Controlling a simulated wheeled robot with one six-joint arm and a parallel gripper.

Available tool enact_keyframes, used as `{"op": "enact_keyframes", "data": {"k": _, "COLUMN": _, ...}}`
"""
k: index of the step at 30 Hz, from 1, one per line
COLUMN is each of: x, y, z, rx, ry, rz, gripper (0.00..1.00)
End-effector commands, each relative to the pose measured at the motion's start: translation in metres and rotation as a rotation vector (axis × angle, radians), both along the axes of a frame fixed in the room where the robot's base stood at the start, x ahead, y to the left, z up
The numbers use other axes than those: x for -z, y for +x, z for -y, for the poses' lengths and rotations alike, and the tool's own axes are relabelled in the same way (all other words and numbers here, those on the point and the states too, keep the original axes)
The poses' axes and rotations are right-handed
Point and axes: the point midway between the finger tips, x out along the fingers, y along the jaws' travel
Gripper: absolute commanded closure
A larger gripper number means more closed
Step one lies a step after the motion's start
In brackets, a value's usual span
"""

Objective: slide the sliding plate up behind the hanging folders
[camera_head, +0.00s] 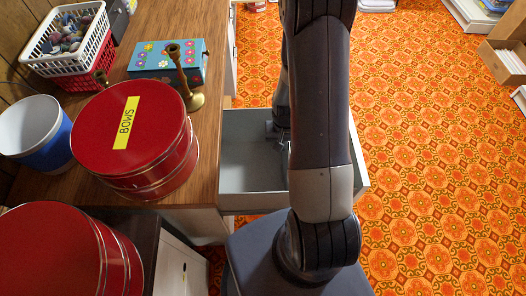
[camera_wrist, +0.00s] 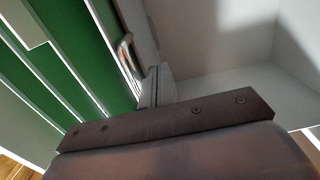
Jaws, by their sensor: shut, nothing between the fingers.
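Green hanging folders (camera_wrist: 75,50) fill the left of the wrist view, with pale edges between them. A narrow grey upright piece (camera_wrist: 138,30) beside them looks like the sliding plate, seen nearly edge-on. A small shiny metal part (camera_wrist: 128,58) is at its near side. My gripper (camera_wrist: 157,88) is shut and empty, its fingers close beside the plate; I cannot tell whether they touch. In the head view my gripper (camera_head: 279,132) is low inside the open drawer (camera_head: 235,185). My arm hides the drawer's right part and the folders there.
The drawer's visible left part is empty. A wooden top (camera_head: 205,125) at left carries a red BOWS tin (camera_head: 165,150), brass candlesticks (camera_head: 183,75), a flowered box (camera_head: 150,60) and baskets (camera_head: 68,45). Another red tin (camera_head: 60,250) is nearer. Patterned floor (camera_head: 430,150) at right is mostly clear.

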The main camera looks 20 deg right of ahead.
Motion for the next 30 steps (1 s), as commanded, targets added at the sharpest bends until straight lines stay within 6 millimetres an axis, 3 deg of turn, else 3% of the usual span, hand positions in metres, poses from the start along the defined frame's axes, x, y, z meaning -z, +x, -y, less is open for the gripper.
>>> {"op": "enact_keyframes", "data": {"k": 11, "x": -0.002, "y": 0.003, "z": -0.009, "rx": 0.000, "ry": 0.000, "rz": 0.001, "gripper": 1.00}}
{"op": "enact_keyframes", "data": {"k": 30, "x": -0.052, "y": 0.003, "z": -0.009, "rx": 0.000, "ry": 0.000, "rz": 0.001, "gripper": 1.00}}
